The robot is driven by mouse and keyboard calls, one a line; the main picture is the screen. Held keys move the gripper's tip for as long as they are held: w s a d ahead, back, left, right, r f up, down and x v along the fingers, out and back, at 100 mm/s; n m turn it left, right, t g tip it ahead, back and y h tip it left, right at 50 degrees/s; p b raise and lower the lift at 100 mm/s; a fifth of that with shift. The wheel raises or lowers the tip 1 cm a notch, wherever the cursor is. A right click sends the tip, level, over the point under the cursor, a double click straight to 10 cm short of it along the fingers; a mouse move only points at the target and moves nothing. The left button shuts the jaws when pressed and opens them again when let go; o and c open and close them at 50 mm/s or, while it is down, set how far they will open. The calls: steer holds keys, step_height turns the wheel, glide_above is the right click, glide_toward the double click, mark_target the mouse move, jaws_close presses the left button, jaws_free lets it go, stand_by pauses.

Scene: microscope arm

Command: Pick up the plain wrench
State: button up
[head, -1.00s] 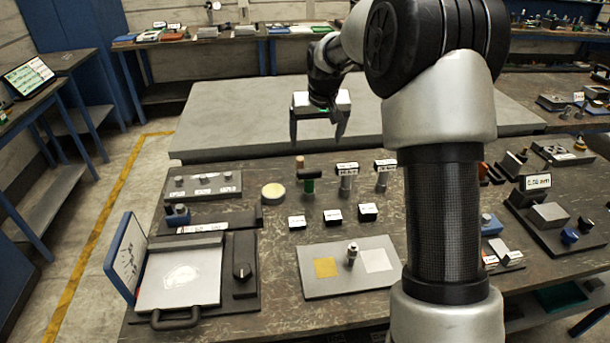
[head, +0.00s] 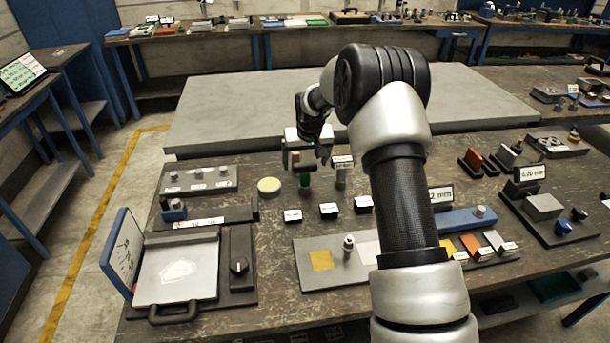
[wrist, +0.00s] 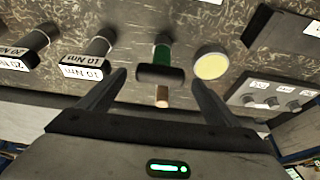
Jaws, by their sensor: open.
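The one unlabelled tool, which I take for the plain wrench, has a green shaft, a dark crosswise head and a tan end. It stands on the dark bench, partly behind my gripper in the head view (head: 304,181). In the wrist view the wrench (wrist: 162,53) lies between the fingers' lines, its dark head near the level of the fingertips. My gripper (head: 307,160) is open and empty above it; both fingers show in the wrist view (wrist: 158,77). I cannot tell whether a finger touches it.
A torque tool labelled 10 Nm (wrist: 90,56) and one labelled 20 Nm (wrist: 28,46) stand left of the wrench in the wrist view. A cream round disc (head: 269,185) lies close on the other side. Small labelled blocks (head: 329,210) sit nearer the bench front.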

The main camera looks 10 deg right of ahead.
steer(key=shift+x, duration=1.2)
steer(key=c, duration=1.4)
steer(key=shift+w+r, duration=0.1)
steer(key=shift+c, duration=1)
